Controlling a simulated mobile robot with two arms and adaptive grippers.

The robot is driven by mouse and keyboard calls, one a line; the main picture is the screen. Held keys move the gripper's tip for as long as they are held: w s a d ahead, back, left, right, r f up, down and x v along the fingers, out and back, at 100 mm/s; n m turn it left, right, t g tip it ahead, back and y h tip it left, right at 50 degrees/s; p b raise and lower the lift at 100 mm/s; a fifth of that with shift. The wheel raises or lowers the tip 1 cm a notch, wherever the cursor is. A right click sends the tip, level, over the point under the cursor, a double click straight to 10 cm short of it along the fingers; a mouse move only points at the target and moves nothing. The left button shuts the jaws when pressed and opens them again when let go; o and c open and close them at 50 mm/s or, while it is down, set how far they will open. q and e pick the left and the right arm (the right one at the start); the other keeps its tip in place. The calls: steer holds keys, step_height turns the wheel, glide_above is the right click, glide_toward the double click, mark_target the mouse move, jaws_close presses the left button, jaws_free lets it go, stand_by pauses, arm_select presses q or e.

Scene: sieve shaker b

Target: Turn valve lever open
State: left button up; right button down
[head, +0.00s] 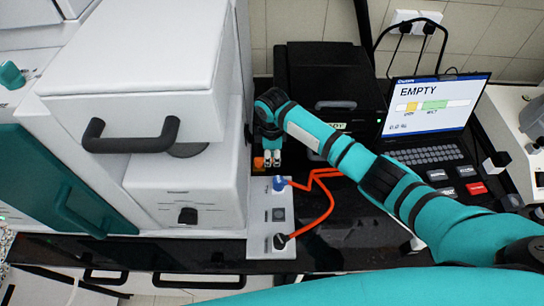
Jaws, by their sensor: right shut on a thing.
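My right gripper (271,160) points down at the back end of a narrow white panel (262,222), just right of the white machine. Its fingers are close together on a small orange part, which I take to be the valve lever (258,163). The gripper hides much of this part, so its exact angle cannot be told. In front of the gripper, a blue fitting (279,183) and a black fitting (280,241) stand on the panel, with an orange hose (325,205) running to them. My left gripper is not in view.
The white machine (186,190) with a black handle (130,136) stands close on the left. A black printer-like box (330,75) is behind my right gripper. A laptop (430,112) showing "EMPTY" stands on the right. Bare black bench (350,240) lies in front.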

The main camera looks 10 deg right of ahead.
mark_target(272, 159)
steer(key=c, duration=1.2)
jaws_free()
steer(key=shift+c, duration=0.2)
step_height(272, 159, up, 12)
